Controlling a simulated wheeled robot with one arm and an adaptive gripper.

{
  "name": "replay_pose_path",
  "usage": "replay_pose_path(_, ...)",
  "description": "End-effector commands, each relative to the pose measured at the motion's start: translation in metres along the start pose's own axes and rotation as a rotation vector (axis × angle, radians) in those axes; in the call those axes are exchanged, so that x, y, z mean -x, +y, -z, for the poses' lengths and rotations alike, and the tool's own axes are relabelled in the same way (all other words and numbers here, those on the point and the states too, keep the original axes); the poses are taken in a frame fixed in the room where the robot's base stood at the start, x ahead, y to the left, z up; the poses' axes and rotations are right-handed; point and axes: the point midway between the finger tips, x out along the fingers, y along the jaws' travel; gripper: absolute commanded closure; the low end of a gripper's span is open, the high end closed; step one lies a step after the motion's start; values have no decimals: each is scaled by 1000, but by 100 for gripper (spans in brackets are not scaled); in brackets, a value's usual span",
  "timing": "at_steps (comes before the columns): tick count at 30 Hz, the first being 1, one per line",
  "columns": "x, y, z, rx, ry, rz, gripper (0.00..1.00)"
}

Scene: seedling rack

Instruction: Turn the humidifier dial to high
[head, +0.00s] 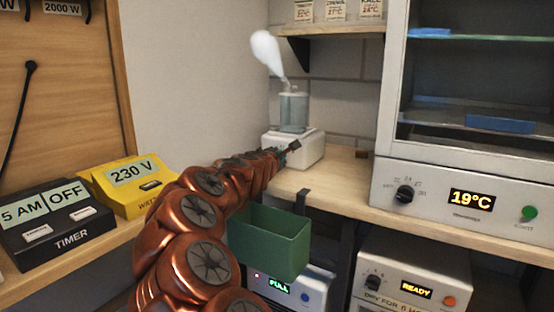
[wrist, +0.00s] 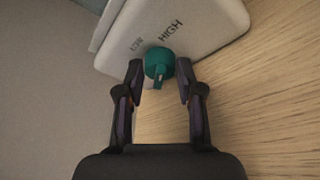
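The humidifier (head: 301,147) stands at the back of the wooden counter, a white base with a clear tank (head: 294,110) on top. White mist rises from it. In the wrist view its white base (wrist: 205,22) carries the words LOW and HIGH. The teal dial (wrist: 159,64) sits on the base's near edge, with a pale pointer mark facing the lower side of the picture. My gripper (wrist: 160,83) is open, its two dark fingers on either side of the dial, with gaps visible. In the head view my gripper (head: 290,150) is at the humidifier's front, its fingers partly hidden.
A green bin (head: 270,240) hangs at the counter's front edge below my arm. A cabinet reading 19°C (head: 470,202) stands right. A yellow 230 V box (head: 128,183) and black timer (head: 52,218) sit left. Bare counter (head: 335,180) lies right of the humidifier.

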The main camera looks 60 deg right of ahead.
Motion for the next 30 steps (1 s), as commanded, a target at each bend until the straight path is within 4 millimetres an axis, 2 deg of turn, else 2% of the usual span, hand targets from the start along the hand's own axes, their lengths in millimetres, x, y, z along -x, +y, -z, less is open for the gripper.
replay_pose_path(1,0,0,0,0,0,0,55)
replay_pose_path(5,0,0,0,1,0,0,42)
replay_pose_path(17,4,1,1,2,1,-1,42)
replay_pose_path(23,24,0,1,2,0,2,42)
replay_pose_path(30,62,0,0,0,0,0,42)
